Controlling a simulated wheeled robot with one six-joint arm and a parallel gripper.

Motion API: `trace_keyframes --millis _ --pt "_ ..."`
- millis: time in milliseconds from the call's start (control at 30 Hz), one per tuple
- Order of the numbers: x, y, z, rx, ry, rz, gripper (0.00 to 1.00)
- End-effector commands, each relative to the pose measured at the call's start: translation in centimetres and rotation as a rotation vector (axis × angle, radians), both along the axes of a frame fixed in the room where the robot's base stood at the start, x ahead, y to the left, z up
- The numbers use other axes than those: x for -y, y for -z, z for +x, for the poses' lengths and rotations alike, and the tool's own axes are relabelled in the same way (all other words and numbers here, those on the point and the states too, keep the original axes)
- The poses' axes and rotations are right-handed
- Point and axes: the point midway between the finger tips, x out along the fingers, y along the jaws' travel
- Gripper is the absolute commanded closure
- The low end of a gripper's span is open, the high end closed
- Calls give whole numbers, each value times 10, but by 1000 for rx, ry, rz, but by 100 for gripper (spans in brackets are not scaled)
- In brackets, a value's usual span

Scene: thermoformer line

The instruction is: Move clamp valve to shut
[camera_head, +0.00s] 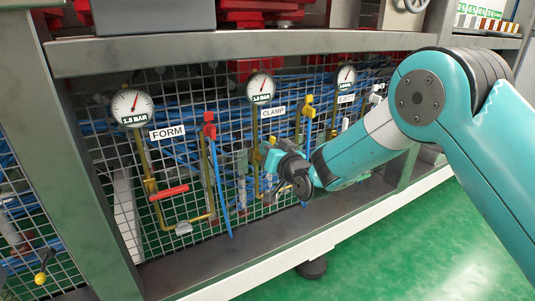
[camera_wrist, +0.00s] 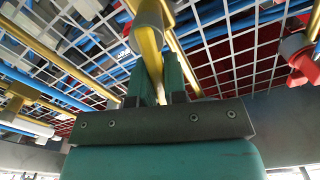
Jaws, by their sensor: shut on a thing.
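The clamp gauge (camera_head: 260,88) and the CLAMP label (camera_head: 272,110) are on the wire mesh panel in the head view. My gripper (camera_head: 268,155) is just below the label, at the yellow clamp pipe. In the wrist view, the two teal fingers of my gripper (camera_wrist: 153,85) are shut on a curved yellow bar (camera_wrist: 150,35), which looks like the clamp valve handle. In the head view my gripper and wrist hide the clamp valve, so I cannot tell its angle there.
The FORM gauge (camera_head: 132,107) is to the left, with a red handle (camera_head: 168,191) lying nearly level below it. The EJECT gauge (camera_head: 346,77) is to the right. Blue hoses run behind the mesh.

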Motion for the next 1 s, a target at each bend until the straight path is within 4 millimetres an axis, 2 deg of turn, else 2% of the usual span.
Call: trace_keyframes --millis 167,433,733,1000 --pt "2 0 1 -1 4 3 100" --pt "12 6 8 -164 5 242 100" --pt "13 7 8 -181 5 266 100" --pt "20 15 13 -341 6 506 100"
